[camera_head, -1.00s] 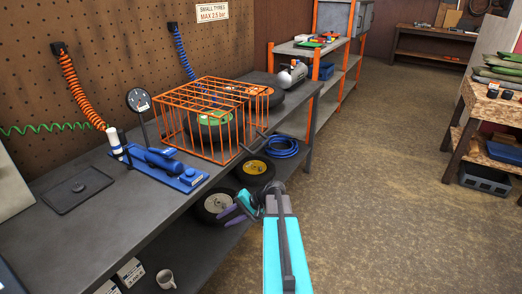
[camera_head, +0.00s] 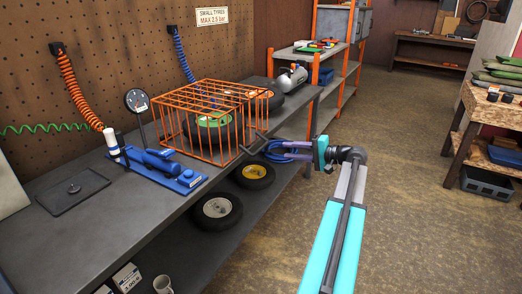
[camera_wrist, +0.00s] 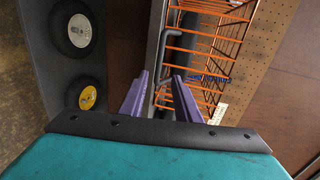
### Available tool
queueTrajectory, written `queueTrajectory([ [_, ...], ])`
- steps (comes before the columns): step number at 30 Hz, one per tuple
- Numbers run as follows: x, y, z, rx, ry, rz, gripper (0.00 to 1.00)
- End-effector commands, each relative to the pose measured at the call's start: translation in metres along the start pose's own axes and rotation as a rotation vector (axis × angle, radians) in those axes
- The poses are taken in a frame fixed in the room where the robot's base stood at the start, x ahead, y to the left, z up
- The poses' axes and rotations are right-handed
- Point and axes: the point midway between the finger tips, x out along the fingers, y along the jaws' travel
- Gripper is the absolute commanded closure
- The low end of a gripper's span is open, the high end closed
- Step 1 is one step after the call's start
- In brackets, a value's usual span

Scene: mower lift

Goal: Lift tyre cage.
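The tyre cage (camera_head: 205,112), an orange wire box, stands over a tyre with a green hub (camera_head: 212,122) on the grey bench. A dark handle (camera_head: 256,140) sticks out from the cage's near right side. My gripper (camera_head: 286,150) is off the bench's front edge, right of the cage, with its purple fingers pointing left toward the handle. In the wrist view my gripper (camera_wrist: 160,76) is open and empty, with a clear gap between its fingers. The cage (camera_wrist: 215,45) and its grey handle (camera_wrist: 168,42) lie ahead of the fingertips, apart from them.
A blue pump (camera_head: 165,165) and a round gauge (camera_head: 136,100) stand left of the cage. Another tyre (camera_head: 268,92) and a compressor (camera_head: 292,77) lie behind it.

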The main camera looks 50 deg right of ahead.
Motion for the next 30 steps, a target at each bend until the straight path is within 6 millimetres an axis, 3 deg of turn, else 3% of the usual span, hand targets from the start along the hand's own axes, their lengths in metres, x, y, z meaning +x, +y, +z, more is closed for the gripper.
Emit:
queueTrajectory([
  [14, 0.008, 0.001, 0.001, 0.000, -0.002, 0.002, 0.70],
  [30, 0.075, 0.001, 0.001, 0.000, -0.004, 0.002, 0.70],
])
